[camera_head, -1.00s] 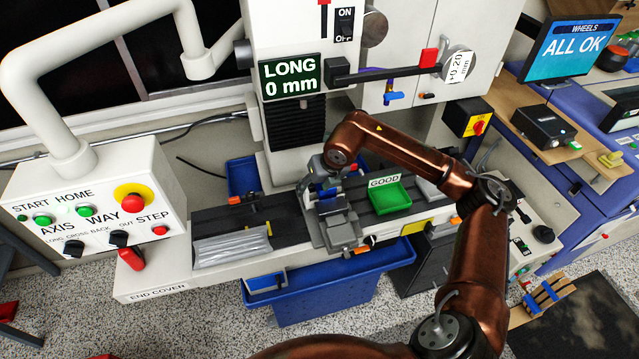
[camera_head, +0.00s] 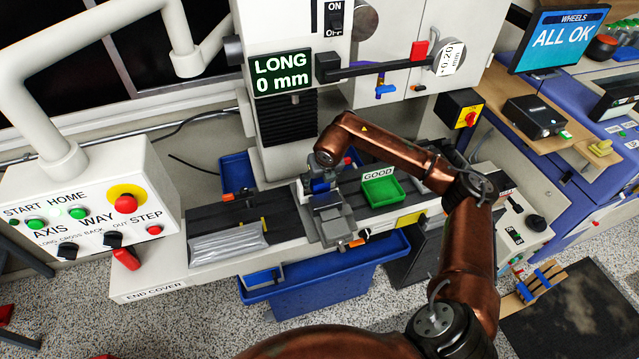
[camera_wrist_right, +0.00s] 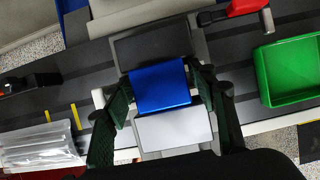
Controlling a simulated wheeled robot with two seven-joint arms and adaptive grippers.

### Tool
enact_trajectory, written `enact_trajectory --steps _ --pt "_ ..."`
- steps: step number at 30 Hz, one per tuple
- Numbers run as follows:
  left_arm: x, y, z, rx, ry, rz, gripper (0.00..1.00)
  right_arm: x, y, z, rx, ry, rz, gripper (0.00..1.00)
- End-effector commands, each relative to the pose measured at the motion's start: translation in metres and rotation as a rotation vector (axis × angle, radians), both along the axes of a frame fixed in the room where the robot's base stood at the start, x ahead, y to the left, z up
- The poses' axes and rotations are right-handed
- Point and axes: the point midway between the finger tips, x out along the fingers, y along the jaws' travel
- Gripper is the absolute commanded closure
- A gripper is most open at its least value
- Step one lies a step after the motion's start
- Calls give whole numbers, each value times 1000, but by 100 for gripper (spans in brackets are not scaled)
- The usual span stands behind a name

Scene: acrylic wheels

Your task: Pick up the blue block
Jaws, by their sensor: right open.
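The blue block (camera_wrist_right: 162,88) sits in the grey vise on the machine table, between a dark jaw and a light grey one (camera_wrist_right: 175,130). It also shows in the head view as a small blue patch (camera_head: 320,186) under my right gripper (camera_head: 321,181). In the right wrist view my right gripper (camera_wrist_right: 160,90) is open, its dark green fingers at the left and right sides of the block. I cannot tell whether either finger touches it. My left gripper is not in view.
A green tray (camera_head: 383,192) marked GOOD stands right of the vise. A clear bag-like item (camera_head: 228,246) lies on the table's left part. A blue bin (camera_head: 325,283) stands below. A control panel (camera_head: 85,215) is at left, and a lever (camera_head: 385,70) hangs above.

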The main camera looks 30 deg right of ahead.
Motion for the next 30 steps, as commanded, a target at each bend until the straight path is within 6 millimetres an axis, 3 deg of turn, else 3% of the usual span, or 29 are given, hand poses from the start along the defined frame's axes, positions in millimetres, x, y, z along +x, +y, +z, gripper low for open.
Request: enact_trajectory --steps 3,23,30 --pt "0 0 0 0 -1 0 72 0 0 1 0 0 0 48" --pt "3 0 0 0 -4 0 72 -1 -1 1 0 0 -1 94" --pt "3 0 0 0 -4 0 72 0 -1 2 0 -2 -1 95"
